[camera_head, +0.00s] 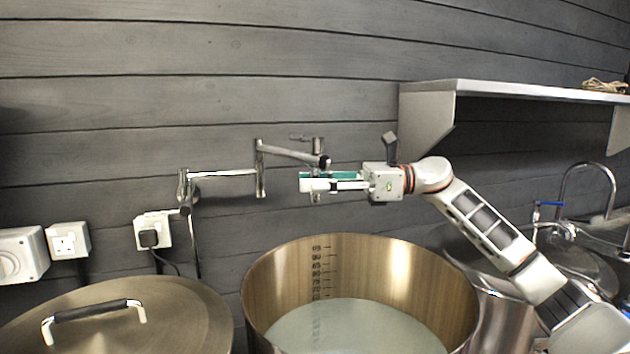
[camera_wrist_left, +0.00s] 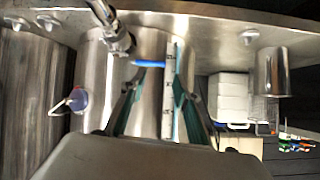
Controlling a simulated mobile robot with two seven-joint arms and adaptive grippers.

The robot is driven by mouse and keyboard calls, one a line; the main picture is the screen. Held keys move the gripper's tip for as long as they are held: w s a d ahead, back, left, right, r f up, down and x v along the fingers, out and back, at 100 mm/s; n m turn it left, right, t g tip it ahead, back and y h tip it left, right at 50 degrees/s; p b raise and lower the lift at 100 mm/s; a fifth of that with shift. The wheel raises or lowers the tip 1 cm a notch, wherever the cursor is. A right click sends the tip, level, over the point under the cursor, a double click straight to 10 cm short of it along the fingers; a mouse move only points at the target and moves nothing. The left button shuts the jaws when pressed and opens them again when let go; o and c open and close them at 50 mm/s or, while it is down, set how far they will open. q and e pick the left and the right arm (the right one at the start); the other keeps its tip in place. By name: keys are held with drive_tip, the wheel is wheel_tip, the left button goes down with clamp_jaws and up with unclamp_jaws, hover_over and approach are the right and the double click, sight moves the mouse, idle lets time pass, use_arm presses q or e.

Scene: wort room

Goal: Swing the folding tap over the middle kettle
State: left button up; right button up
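The folding tap (camera_head: 222,173) is a chrome jointed pipe fixed to the dark plank wall. Its outer arm reaches right, and its spout end (camera_head: 323,161) lies above the back rim of the middle kettle (camera_head: 262,285). That kettle is open, with pale liquid and volume marks inside. My right gripper (camera_head: 308,185) is at the spout end, fingers pointing left, with the downspout appearing to pass between them. Whether they are closed on it is unclear. My left gripper (camera_wrist_left: 158,95) shows only in the left wrist view, with its fingers apart and apparently empty.
A lidded kettle (camera_head: 180,318) with a black-gripped handle stands left. Another kettle (camera_head: 495,318) stands right, partly behind my right arm. A steel shelf (camera_head: 500,88) juts from the wall above that arm. Sockets and a plug (camera_head: 149,238) are on the wall at left.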

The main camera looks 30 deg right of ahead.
clamp_jaws()
drive_tip(key=shift+w+d, duration=0.15)
drive_tip(key=shift+d, duration=0.65)
drive_tip(key=shift+w+d, duration=0.1)
drive_tip(key=shift+d, duration=0.65)
unclamp_jaws()
drive_tip(key=v, duration=1.2)
drive_tip(key=shift+s, duration=0.1)
